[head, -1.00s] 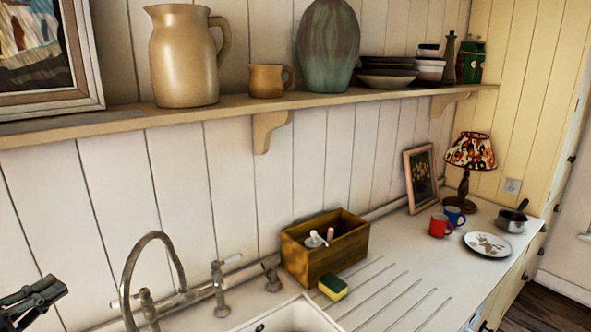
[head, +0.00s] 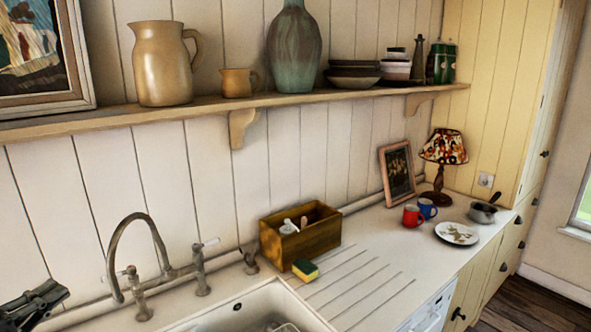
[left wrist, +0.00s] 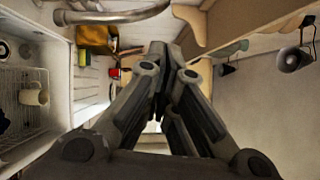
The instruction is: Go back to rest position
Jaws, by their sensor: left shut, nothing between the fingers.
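My left gripper (head: 36,306) is at the lower left edge of the head view, left of the sink tap and in front of the wall. In the left wrist view its fingers (left wrist: 172,62) are closed together with nothing between them. My right gripper is not seen in either view.
A tap (head: 135,250) rises behind the white sink (head: 262,300). A wooden box (head: 300,240), a sponge (head: 305,270), red and blue mugs, a plate (head: 456,233) and a lamp (head: 444,150) stand along the counter. A shelf (head: 190,112) with jugs and bowls runs above.

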